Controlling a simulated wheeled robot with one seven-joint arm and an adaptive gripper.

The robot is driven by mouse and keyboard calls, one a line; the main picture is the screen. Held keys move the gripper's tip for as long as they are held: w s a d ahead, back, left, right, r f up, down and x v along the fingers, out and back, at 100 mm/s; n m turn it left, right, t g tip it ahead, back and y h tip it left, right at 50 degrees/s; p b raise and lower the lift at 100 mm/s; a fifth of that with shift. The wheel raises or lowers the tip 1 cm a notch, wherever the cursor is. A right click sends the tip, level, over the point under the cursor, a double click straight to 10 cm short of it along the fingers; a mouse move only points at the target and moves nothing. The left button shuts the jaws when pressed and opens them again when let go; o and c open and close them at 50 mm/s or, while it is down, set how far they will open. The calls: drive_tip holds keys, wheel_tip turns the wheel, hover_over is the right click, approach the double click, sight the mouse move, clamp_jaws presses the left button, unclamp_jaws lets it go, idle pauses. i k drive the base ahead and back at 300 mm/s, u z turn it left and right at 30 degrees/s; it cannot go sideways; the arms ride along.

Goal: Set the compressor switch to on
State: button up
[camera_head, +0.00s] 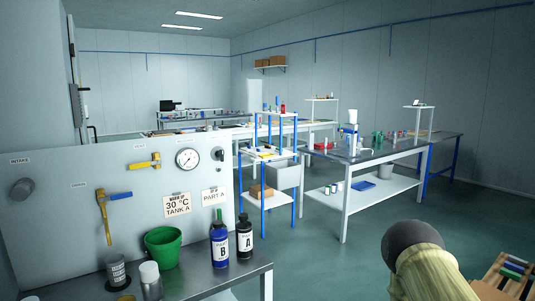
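A pale panel (60,235) stands at the left. A small dark round knob (219,154) sits on it, right of a round dial gauge (187,159). The label near the knob is too small to read, so I cannot tell whether it is the compressor switch or how it is set. A grey round knob (21,189) is at the panel's far left. A yellow lever (146,161) lies about level, and a lever with blue and yellow parts (112,196) is below it to the left.
The metal bench (222,277) before the panel holds a green bucket (163,247), a blue bottle B (219,246), a black bottle A (245,237) and metal containers. Signs (177,205) hang on the panel. Worktables stand behind. A wooden rack (508,278) is lower right; floor between is clear.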

sight(220, 153)
drive_tip(key=z, duration=0.85)
drive_tip(key=i, duration=0.7)
drive_tip(key=u, duration=0.55)
